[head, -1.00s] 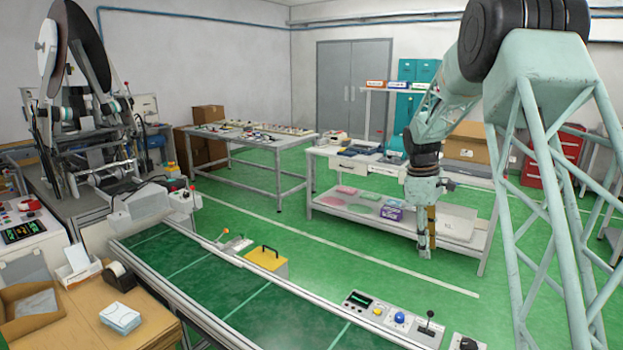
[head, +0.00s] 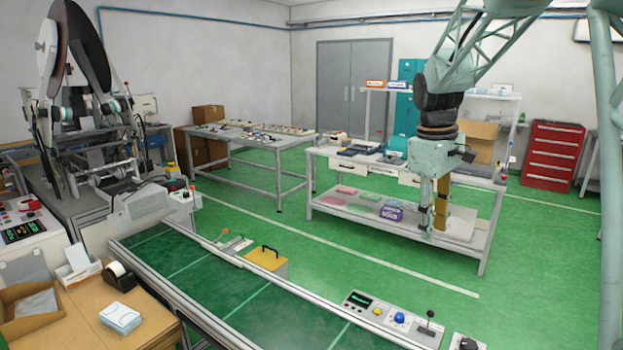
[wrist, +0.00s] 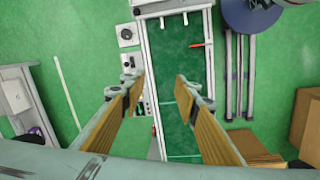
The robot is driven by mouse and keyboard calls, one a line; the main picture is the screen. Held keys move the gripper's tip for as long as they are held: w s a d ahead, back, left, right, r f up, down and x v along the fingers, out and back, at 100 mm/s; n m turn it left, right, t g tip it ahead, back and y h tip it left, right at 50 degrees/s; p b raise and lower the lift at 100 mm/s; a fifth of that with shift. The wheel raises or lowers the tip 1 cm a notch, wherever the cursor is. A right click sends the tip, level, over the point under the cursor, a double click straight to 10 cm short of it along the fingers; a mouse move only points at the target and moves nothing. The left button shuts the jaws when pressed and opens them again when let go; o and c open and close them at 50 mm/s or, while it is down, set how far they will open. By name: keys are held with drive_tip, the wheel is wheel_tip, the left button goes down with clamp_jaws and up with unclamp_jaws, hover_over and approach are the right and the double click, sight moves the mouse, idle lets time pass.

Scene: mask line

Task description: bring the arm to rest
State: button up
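My gripper (head: 432,232) hangs pointing down in the head view, in front of the workbench in the picture. In the wrist view my gripper (wrist: 160,80) is open, with its two wood-coloured finger pads well apart. Nothing is held between the fingers. The green conveyor belt (wrist: 178,65) shows below and between them, at a distance. In the head view my pale green arm comes down from the top right.
The conveyor (head: 240,290) crosses the foreground, with a control panel (head: 393,317) and a yellow box (head: 266,262) along it. The workbench (head: 330,205) stands behind my gripper. A red drawer cabinet (head: 552,155) is at the right. Green floor (head: 400,275) lies open between conveyor and workbench.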

drive_tip(key=s+a+r+m+t, duration=0.1)
drive_tip(key=s+a+r, duration=0.15)
drive_tip(key=s, duration=0.55)
drive_tip(key=s+a+r+m, duration=0.2)
drive_tip(key=s+r, duration=0.2)
drive_tip(key=s, duration=0.3)
drive_tip(key=s+a+r+m+t, duration=0.1)
drive_tip(key=s+a+r, duration=0.15)
drive_tip(key=s, duration=0.55)
drive_tip(key=s+a+f+m, duration=0.1)
drive_tip(key=s, duration=0.9)
drive_tip(key=s+a+f+m+t+y, duration=0.1)
drive_tip(key=s+a+m, duration=0.1)
drive_tip(key=s, duration=0.9)
drive_tip(key=shift+s+f+m+t+y, duration=0.2)
drive_tip(key=shift+s+m+t+y, duration=0.1)
drive_tip(key=shift+c, duration=1.1)
drive_tip(key=shift+w, duration=0.1)
